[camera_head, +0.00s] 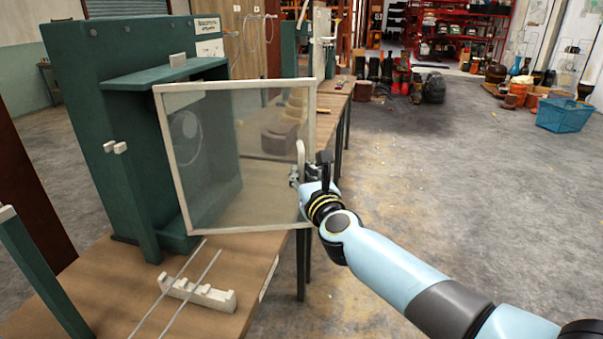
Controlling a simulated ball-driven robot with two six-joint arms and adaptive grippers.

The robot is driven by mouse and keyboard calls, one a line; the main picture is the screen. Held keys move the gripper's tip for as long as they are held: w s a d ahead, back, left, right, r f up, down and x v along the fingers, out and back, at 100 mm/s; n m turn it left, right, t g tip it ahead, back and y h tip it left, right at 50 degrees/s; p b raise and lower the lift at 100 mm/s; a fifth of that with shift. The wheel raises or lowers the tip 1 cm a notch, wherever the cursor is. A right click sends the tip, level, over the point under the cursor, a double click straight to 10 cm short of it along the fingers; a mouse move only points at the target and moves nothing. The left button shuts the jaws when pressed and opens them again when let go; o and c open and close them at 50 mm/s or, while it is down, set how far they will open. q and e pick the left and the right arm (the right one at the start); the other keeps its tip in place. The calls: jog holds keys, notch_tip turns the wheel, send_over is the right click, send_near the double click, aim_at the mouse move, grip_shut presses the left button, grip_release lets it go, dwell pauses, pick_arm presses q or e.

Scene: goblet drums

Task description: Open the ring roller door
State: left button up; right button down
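The ring roller door (245,155) is a clear panel in a pale frame. It stands swung out at an angle from the green ring roller cabinet (95,125), with a gap between its right edge and the cabinet. Its pale upright handle (301,153) is on the right edge of the frame. My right gripper (302,175) is at the lower part of this handle, by the door's edge. Its fingers are small and partly hidden, so I cannot tell whether they are closed on the handle. My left gripper is not in view.
The cabinet stands on a brown wooden bench (225,295). A pale notched holder (200,293) and two thin rods lie in front of it. Another green machine (295,45) stands behind. The grey floor (450,190) at right is open, with a blue crate (563,114) farther off.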

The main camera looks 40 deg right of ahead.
dwell(0.3)
jog(key=shift+s+a, duration=0.2)
jog(key=shift+a, duration=0.1)
jog(key=s+a+m+h, duration=0.1)
jog(key=s+a+h, duration=0.1)
jog(key=s+a, duration=0.3)
jog(key=shift+m+g, duration=0.3)
jog(key=shift+g, duration=0.1)
jog(key=c, duration=2)
grip_release()
jog(key=shift+s, duration=0.15)
jog(key=o, duration=0.7)
jog(key=shift+c, duration=0.2)
notch_tip(320, 180, up, 10)
